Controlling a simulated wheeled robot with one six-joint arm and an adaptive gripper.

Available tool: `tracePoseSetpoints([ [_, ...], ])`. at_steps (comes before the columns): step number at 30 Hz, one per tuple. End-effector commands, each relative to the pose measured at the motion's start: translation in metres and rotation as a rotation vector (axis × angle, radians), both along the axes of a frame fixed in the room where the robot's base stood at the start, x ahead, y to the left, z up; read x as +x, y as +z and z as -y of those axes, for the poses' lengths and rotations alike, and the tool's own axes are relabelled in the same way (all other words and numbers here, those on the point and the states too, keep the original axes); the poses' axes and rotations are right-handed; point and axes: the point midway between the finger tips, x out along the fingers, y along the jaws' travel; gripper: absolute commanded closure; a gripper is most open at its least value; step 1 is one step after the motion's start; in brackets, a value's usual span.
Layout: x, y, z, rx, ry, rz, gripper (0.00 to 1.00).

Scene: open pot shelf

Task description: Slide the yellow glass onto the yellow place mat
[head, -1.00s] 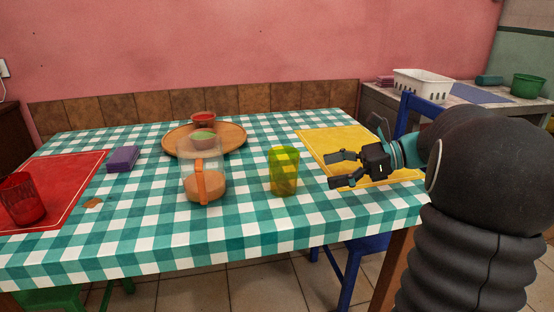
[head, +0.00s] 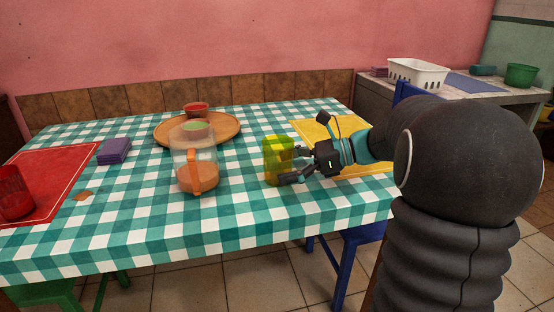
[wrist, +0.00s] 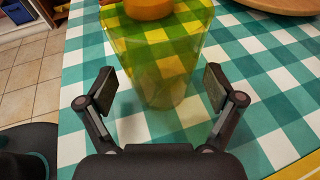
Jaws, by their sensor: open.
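The yellow glass (head: 274,162) stands upright on the checkered tablecloth, left of the yellow place mat (head: 318,133). It is clear yellow and also fills the upper middle of the wrist view (wrist: 160,70). My gripper (head: 288,165) is at the glass's right side, with its fingers reaching toward it. In the wrist view my gripper (wrist: 155,90) is open, one finger on each side of the glass's near part, with gaps visible. My arm hides part of the mat.
A pitcher with an orange handle (head: 195,175) stands just left of the glass. A round wooden tray (head: 228,127) with bowls is behind. A red mat (head: 50,178) with a red glass (head: 14,192) and a purple block (head: 114,151) lie farther left.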

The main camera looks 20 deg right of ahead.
Motion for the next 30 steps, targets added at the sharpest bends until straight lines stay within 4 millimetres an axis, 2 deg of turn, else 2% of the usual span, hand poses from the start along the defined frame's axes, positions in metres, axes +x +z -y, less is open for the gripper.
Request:
tracePoseSetpoints([
  [13,0.002,-0.002,-0.006,-0.001,-0.001,0.0,0.08],
  [18,0.002,-0.002,-0.006,-0.001,-0.001,0.0,0.51],
  [25,0.002,-0.002,-0.005,-0.001,-0.001,-0.001,0.51],
  [30,0.003,-0.001,0.004,0.0,-0.002,-0.002,0.51],
])
